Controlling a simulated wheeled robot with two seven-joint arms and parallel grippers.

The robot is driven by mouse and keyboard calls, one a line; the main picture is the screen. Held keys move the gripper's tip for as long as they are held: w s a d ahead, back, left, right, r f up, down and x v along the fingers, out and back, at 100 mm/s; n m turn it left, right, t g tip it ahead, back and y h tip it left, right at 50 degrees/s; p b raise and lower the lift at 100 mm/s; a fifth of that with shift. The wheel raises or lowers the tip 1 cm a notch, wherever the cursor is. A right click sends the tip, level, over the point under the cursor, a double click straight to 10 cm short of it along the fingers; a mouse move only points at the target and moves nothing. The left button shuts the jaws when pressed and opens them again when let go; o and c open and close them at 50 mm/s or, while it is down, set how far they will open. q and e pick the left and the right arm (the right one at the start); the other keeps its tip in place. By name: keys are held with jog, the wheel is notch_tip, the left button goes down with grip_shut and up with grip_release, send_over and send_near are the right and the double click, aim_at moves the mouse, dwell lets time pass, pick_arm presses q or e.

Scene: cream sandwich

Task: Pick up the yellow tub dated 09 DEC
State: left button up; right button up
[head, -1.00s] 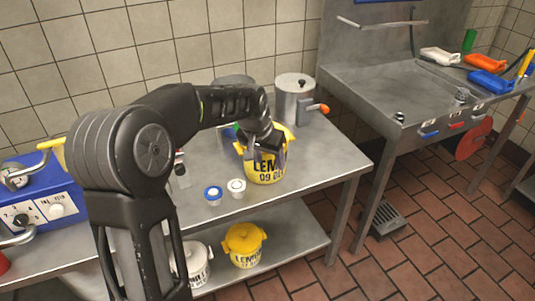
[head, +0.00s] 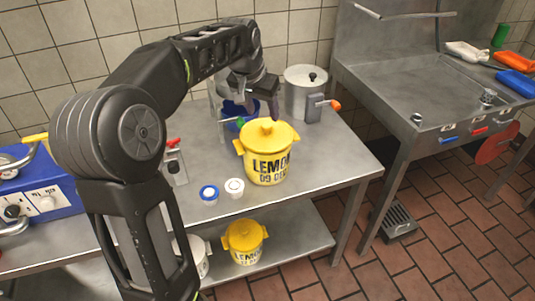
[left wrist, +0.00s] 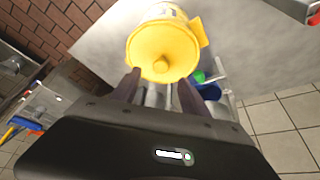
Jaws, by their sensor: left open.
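The yellow tub marked LEMON 09 DEC (head: 268,158) stands upright on the steel table, its yellow lid and knob on top. It also shows in the left wrist view (left wrist: 162,45), seen from above and just beyond the fingers. My left gripper (head: 262,98) is open and empty, above and slightly behind the tub in the head view. In the left wrist view its two fingers (left wrist: 158,90) are apart, and the lid knob shows between and beyond their tips. A second yellow LEMON tub (head: 244,243) stands on the lower shelf; its date is too small to read. My right gripper is not seen.
A steel pot (head: 302,95) with an orange-tipped handle stands behind the tub. A blue container (head: 236,110) is behind the gripper. The table's right end is clear.

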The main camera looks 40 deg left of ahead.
aim_at(266, 125)
pick_arm(q)
jog(key=shift+x, duration=0.85)
jog(key=shift+s, duration=0.1)
jog(key=shift+x, duration=2.7)
jog(key=shift+s, duration=0.1)
jog(key=shift+c, duration=0.5)
grip_shut()
jog(key=shift+r, duration=0.1)
